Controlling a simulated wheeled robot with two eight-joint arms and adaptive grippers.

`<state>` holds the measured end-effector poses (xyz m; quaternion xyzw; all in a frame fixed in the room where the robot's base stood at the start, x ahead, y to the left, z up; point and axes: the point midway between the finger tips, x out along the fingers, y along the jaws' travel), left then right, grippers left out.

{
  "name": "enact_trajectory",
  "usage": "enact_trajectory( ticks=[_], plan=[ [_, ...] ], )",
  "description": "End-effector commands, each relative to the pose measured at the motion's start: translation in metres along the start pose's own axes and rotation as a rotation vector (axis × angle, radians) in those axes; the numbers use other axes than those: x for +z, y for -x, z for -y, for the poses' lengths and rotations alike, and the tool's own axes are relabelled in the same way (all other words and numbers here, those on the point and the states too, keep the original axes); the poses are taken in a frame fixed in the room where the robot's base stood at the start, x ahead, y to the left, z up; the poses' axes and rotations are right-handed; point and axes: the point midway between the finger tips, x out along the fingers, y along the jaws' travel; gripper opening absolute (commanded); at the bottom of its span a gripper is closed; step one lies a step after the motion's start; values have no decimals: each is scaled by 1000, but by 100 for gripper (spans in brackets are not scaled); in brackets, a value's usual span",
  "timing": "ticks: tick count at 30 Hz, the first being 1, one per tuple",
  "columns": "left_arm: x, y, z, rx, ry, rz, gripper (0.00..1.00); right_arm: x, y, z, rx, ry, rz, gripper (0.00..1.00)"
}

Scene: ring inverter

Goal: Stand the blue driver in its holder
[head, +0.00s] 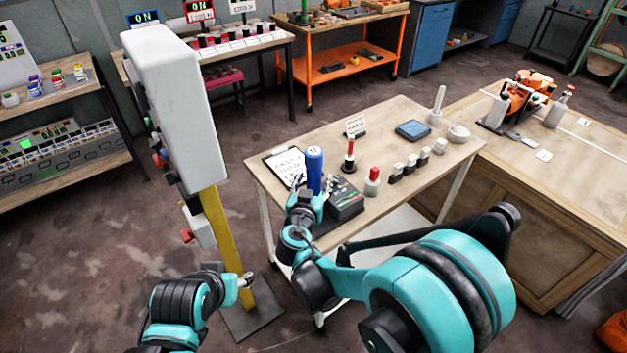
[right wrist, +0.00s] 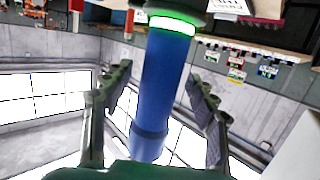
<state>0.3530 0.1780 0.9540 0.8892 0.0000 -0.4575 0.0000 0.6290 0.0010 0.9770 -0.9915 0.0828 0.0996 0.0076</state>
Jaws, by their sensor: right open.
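The blue driver (head: 315,166) stands upright near the left front of the table, and it also fills the middle of the right wrist view (right wrist: 165,75). In that view its end meets a dark holder (right wrist: 172,5) with a glowing green ring around it. In the head view the holder is hidden behind my right gripper (head: 313,187). My right gripper (right wrist: 160,76) is open, with one finger on each side of the driver and visible gaps between. My left gripper (head: 241,282) is low beside the yellow post, away from the table; its jaws are too small to read.
A dark device (head: 345,196) sits right of the driver, and a clipboard (head: 286,165) lies behind left. Red-topped items (head: 373,182) and small blocks stand farther right on the table (head: 405,115). A white cabinet on a yellow post (head: 226,245) stands left.

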Motion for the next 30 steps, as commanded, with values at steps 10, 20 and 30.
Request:
enact_trajectory(
  ticks=[10,20,30],
  plan=[
    [0,0,0,0,0,0,49,0,62,1,-5,2,-1,58],
    [0,0,0,0,0,0,49,0,113,0,-2,1,-1,58],
    [0,0,0,0,0,0,49,0,116,-13,19,13,29,58]
  ],
)
